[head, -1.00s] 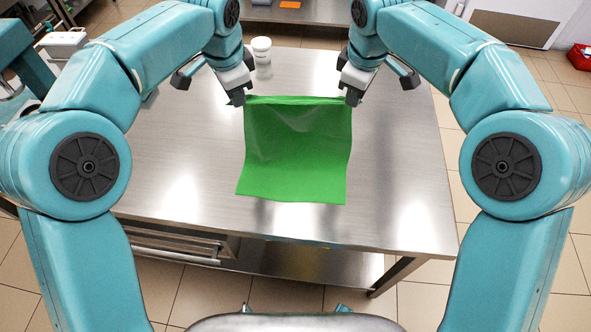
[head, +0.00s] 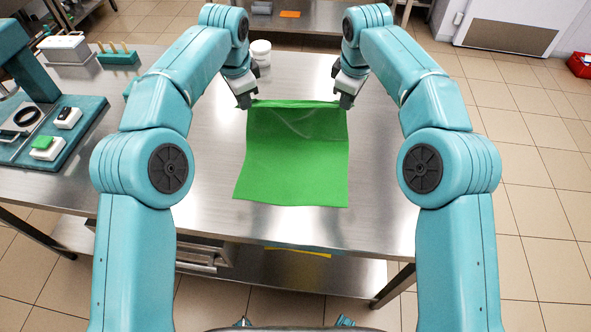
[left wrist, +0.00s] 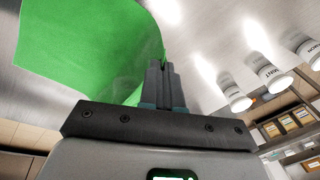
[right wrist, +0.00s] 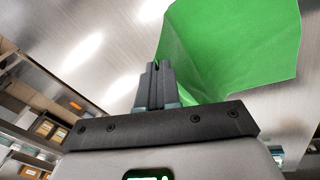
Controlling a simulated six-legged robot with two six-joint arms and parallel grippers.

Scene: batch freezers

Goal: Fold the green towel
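The green towel (head: 292,160) lies over the steel table, spread out as a rough square with its near edge towards me. My left gripper (head: 250,104) is at its far left corner and my right gripper (head: 345,103) at its far right corner. In the left wrist view the fingers (left wrist: 160,72) are together with the towel's edge (left wrist: 90,45) at their tips. In the right wrist view the fingers (right wrist: 158,72) are also together, beside the towel (right wrist: 235,50). The far edge runs taut between the grippers and looks slightly raised, with creases just below it.
The steel table (head: 195,150) is bare around the towel. White tubs (head: 261,50) stand beyond my left gripper; the left wrist view shows labelled ones (left wrist: 272,75). At the left are a teal device (head: 50,135), a white box (head: 65,48) and a teal rack (head: 118,57).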

